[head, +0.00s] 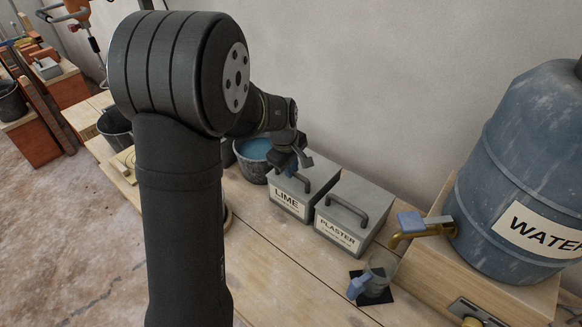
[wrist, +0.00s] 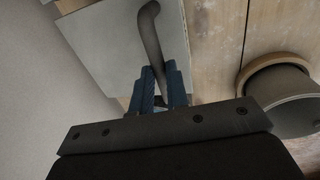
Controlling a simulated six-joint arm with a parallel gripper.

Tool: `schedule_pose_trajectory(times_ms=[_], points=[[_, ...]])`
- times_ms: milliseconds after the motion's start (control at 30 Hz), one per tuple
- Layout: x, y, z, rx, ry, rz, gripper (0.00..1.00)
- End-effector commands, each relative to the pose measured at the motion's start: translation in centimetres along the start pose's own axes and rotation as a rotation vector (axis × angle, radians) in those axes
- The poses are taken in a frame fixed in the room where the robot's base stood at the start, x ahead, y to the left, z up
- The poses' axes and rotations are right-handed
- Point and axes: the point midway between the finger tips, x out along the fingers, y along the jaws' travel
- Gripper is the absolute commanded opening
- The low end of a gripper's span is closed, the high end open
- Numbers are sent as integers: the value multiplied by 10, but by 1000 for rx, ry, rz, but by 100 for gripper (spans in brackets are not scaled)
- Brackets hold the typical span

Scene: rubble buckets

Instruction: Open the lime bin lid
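The lime bin (head: 287,203) is a grey box with a white LIME label on its front, standing on the bench against the wall. Its lid (wrist: 110,40) lies flat, as far as I can see, and has a dark bar handle (wrist: 152,35) on top. My gripper (head: 290,167) is down at the lid in the head view, at the far end of the handle. In the wrist view, the blue fingers of my gripper (wrist: 161,80) stand close on both sides of the handle bar, with hardly any gap. The exact contact is partly hidden.
The grey plaster bin (head: 338,232) stands close on the right with its own handle. A bucket of blue liquid (head: 252,149) is just behind on the left. A water barrel (head: 530,170) with a brass tap (head: 420,232) stands at the right.

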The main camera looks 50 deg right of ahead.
Motion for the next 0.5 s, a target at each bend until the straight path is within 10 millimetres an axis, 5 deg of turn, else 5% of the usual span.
schedule_pose_trajectory(times_ms=[500], points=[[-11,9,0,2,1,-77,0]])
